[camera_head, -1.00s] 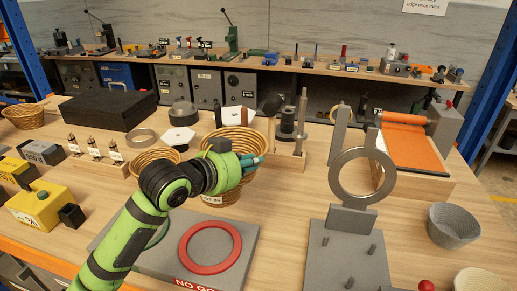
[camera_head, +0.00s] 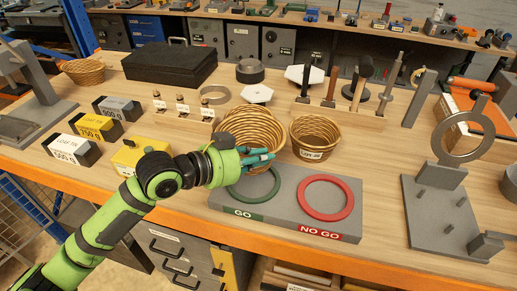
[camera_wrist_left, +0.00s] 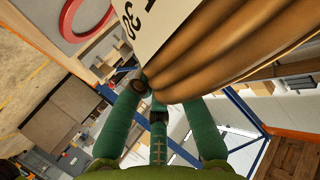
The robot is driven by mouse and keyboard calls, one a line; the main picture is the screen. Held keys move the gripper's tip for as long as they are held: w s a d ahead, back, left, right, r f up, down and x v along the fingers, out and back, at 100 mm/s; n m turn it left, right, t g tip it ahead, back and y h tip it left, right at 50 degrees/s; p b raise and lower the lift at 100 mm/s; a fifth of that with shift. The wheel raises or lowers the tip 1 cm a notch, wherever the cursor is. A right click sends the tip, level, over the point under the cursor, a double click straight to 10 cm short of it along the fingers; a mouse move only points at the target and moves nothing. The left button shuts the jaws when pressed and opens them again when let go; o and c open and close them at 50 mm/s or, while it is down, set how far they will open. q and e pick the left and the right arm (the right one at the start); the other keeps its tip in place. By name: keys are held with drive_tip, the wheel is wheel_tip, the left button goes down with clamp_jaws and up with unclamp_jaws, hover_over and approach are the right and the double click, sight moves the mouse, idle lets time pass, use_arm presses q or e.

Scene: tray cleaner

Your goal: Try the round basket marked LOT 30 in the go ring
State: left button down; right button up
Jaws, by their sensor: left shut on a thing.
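My left gripper (camera_head: 262,160) is shut on the rim side of a round wicker basket (camera_head: 248,125). In the left wrist view the basket (camera_wrist_left: 235,45) fills the upper right, and its white label (camera_wrist_left: 150,25) shows "30". The green GO ring (camera_head: 252,186) lies on a grey plate (camera_head: 285,205), just in front of and below the held basket. The basket's base is partly hidden by the gripper, so I cannot tell its height over the ring. The red NO GO ring (camera_head: 345,206) is to the right. My right gripper is not in view.
A second wicker basket (camera_head: 315,132) with a label stands close to the right of the held one. Labelled blocks (camera_head: 95,127) and small pegs stand at left. A grey stand with an upright ring (camera_head: 447,150) is at right. A tool rack stands behind.

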use_arm(q)
drive_tip(key=f+b, duration=0.6)
drive_tip(key=f, duration=0.1)
drive_tip(key=shift+d+f, duration=0.1)
drive_tip(key=shift+d, duration=0.2)
drive_tip(key=shift+f, duration=0.1)
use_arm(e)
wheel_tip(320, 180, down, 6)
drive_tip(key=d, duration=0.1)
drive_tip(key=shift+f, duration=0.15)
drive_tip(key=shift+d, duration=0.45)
use_arm(q)
drive_tip(key=shift+f+b, duration=0.55)
drive_tip(key=shift+f, duration=0.25)
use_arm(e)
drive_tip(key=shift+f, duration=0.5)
use_arm(q)
drive_tip(key=c, duration=1.2)
unclamp_jaws()
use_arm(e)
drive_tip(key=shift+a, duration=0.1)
